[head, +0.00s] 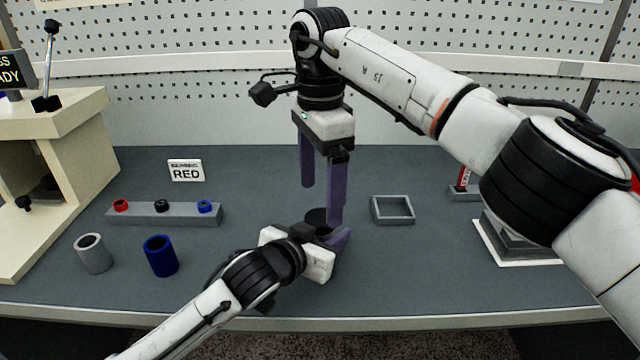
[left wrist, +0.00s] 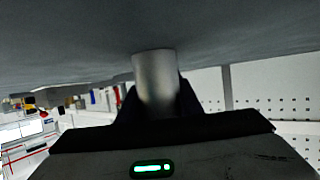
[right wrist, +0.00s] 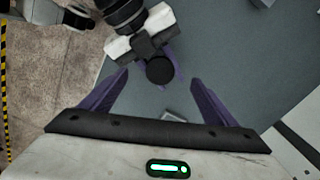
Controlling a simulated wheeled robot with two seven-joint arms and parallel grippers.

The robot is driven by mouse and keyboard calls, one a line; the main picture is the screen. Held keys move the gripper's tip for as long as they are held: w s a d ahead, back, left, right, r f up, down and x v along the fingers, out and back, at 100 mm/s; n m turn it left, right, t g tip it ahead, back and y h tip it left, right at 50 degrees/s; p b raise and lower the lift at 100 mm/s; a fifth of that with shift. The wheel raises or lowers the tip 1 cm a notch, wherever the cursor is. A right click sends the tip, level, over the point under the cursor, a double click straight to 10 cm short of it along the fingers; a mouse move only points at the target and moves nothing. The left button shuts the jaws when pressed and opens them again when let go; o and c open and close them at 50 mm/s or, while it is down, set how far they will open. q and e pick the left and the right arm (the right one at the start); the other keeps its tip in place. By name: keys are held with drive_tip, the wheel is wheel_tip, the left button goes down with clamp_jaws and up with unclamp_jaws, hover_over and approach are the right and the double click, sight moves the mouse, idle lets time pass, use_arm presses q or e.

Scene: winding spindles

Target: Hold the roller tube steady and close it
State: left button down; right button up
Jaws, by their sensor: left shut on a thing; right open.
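The roller tube shows as a grey cylinder (left wrist: 156,80) in the left wrist view. My left gripper (head: 335,240) is shut on it, low over the table. A dark round top (head: 318,216) shows at the tube's upper end; it is a black disc (right wrist: 160,70) in the right wrist view. I cannot tell how firmly this black piece is seated. My right gripper (head: 321,204) is open and points down over the tube. In the right wrist view its fingers (right wrist: 160,82) stand apart on either side of the disc, with no clear contact.
A grey tube (head: 94,254) and a blue tube (head: 161,256) stand at the left. Behind them a grey rack (head: 180,216) holds red, black and blue pieces near a RED sign (head: 186,170). An empty square tray (head: 392,210) lies right of the grippers. A beige machine (head: 75,125) stands far left.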

wheel_tip(320, 180, up, 8)
drive_tip(key=shift+f, duration=0.25)
idle(0.5)
use_arm(q)
drive_tip(key=c, duration=1.2)
unclamp_jaws()
drive_tip(key=v, duration=1)
drive_tip(key=shift+s+a+r, duration=0.1)
drive_tip(key=shift+r, duration=0.05)
use_arm(e)
drive_tip(key=shift+r, duration=0.25)
